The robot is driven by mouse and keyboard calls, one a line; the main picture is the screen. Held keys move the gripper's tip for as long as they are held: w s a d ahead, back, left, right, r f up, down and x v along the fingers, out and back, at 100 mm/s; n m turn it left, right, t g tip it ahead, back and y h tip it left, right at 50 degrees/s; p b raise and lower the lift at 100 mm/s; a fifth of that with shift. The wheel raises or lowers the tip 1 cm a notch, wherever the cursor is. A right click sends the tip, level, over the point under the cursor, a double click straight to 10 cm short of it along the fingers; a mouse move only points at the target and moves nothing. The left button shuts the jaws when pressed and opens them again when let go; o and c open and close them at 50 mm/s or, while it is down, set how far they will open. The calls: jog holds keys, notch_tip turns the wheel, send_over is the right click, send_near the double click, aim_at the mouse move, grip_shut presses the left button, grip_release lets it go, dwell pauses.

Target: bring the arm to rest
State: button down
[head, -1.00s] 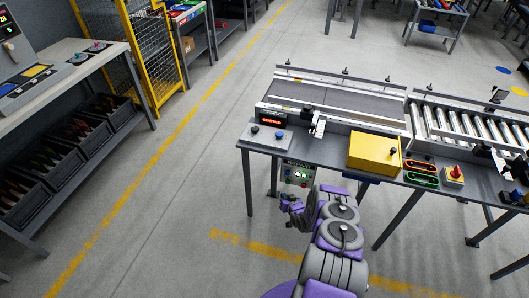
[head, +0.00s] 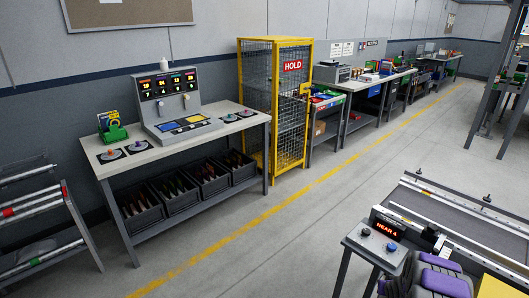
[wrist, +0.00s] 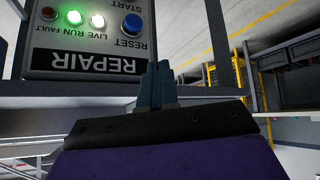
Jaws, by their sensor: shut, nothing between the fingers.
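My gripper (wrist: 158,85) shows in the wrist view with its two dark blue-green fingers together and nothing between them. A grey REPAIR control panel (wrist: 103,42), upside down in this view, is just beyond the fingertips. I cannot tell whether the fingers touch the panel. In the head view only part of my purple and grey arm shows at the bottom right; my gripper is hidden there.
A workbench (head: 170,142) with a console and black bins, and a yellow HOLD cage (head: 275,105), line the left wall. Open floor with a yellow line lies between.

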jog(key=s+a+r+g, duration=0.15)
jog(key=a+r, duration=0.25)
jog(key=r, duration=0.8)
jog(key=s+a+r+g, duration=0.2)
jog(key=s+a+r, duration=0.45)
jog(key=r, duration=0.25)
jog(key=s+a+r+g, duration=0.2)
jog(key=s+a+r, duration=0.4)
jog(key=a+r, duration=0.2)
jog(key=s+a+r+n+g+y, duration=0.1)
jog(key=s+a+r, duration=0.2)
jog(key=s+a, duration=0.3)
jog(key=s+a+r+n+g+y, duration=0.1)
jog(key=s+a+r, duration=0.3)
jog(key=s, duration=1)
jog(key=s+a+r+n+g+y, duration=0.1)
jog(key=s+a+r+g, duration=0.1)
jog(key=s+a, duration=0.6)
jog(key=s+r, duration=0.1)
jog(key=s, duration=0.2)
jog(key=shift+r, duration=0.3)
